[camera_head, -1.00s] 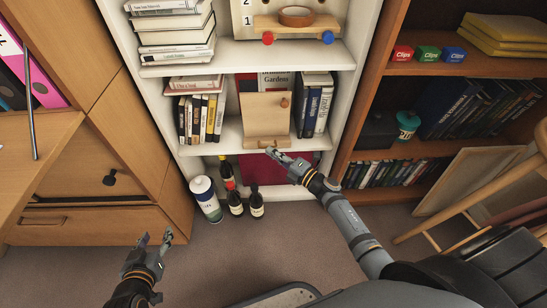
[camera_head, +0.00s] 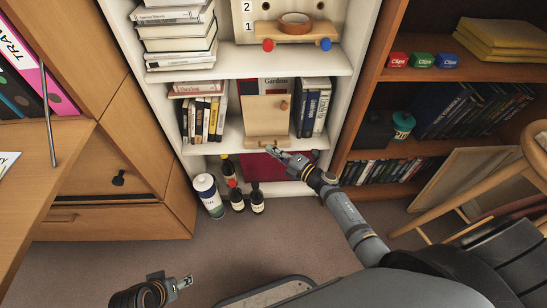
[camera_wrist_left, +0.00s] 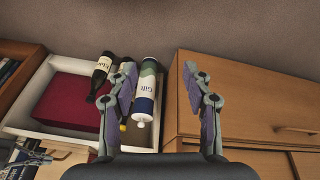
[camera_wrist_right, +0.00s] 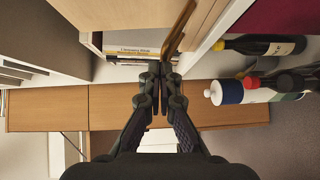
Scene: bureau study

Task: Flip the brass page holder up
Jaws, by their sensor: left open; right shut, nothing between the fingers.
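A pale wooden book stand (camera_head: 265,115) leans on the middle shelf of the white bookcase. It has a small round brown knob (camera_head: 284,105) on its right side and a low ledge (camera_head: 254,142) at its foot. In the right wrist view a thin brown, brass-like bar (camera_wrist_right: 181,28) runs along the stand's edge; I cannot tell surely whether it is the page holder. My right gripper (camera_head: 271,151) is shut and empty, its tips close to the ledge; touching is unclear. In the right wrist view its fingers (camera_wrist_right: 160,72) are together. My left gripper (camera_head: 185,283) is open and empty, low over the floor.
Books (camera_head: 206,118) flank the stand. A white bottle (camera_head: 208,195) and dark bottles (camera_head: 237,198) stand below, in front of the bookcase. A wooden desk (camera_head: 45,185) is at left, a chair (camera_head: 490,190) at right. The carpet (camera_head: 240,250) between is clear.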

